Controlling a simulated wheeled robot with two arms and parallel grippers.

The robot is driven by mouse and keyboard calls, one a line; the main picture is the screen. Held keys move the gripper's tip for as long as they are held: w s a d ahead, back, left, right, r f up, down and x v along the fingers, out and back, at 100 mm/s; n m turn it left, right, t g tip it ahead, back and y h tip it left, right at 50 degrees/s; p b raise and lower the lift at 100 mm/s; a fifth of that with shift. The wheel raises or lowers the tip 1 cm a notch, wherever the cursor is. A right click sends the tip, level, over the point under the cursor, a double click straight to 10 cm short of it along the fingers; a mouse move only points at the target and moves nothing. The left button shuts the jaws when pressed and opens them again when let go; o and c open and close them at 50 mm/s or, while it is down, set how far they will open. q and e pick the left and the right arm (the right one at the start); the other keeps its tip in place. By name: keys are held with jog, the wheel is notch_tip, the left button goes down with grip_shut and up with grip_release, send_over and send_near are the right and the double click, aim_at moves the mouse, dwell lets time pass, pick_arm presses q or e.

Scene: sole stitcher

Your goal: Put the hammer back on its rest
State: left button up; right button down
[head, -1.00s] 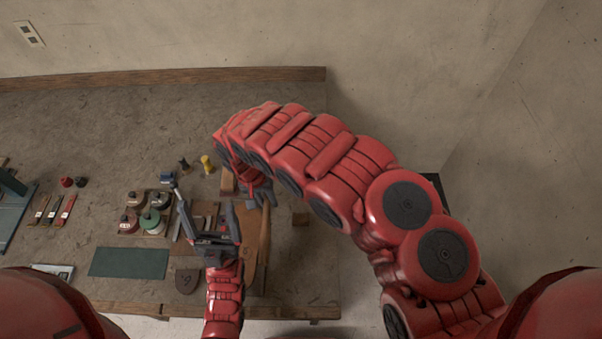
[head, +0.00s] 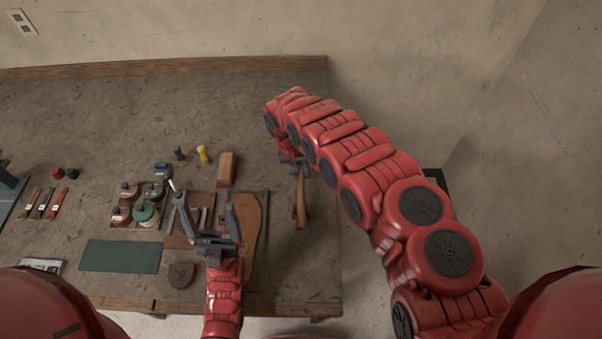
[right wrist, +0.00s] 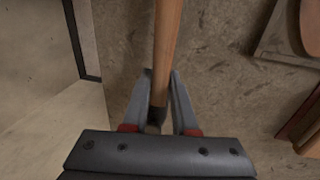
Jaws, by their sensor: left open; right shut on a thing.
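The hammer's wooden handle (head: 301,200) points toward the bench's front edge in the head view. My right gripper (head: 297,163) is shut on the hammer at the handle's far end. In the right wrist view the handle (right wrist: 167,45) runs out between the fingers, with a dark part low between them; the head's shape is hidden. The small wooden block at the bench's right, possibly the rest, is now largely covered by the handle; I cannot tell whether they touch. My left gripper (head: 205,208) is open and empty above the sole board.
A tan sole (head: 246,235) lies on the board left of the hammer. A wooden block (head: 227,167) stands behind it. Jars (head: 146,214), a green mat (head: 120,257) and a yellow-handled tool (head: 203,153) are further left. The bench's right edge is close to the hammer.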

jog(key=c, duration=1.2)
grip_release()
jog(key=shift+f, duration=0.1)
jog(key=o, duration=0.5)
jog(key=shift+r, duration=0.3)
notch_tip(320, 180, up, 12)
jog(key=a+p, duration=0.2)
jog(key=p, duration=0.1)
jog(key=shift+a+f+p, duration=0.15)
jog(key=shift+f+p, duration=0.05)
jog(key=shift+p, duration=0.2)
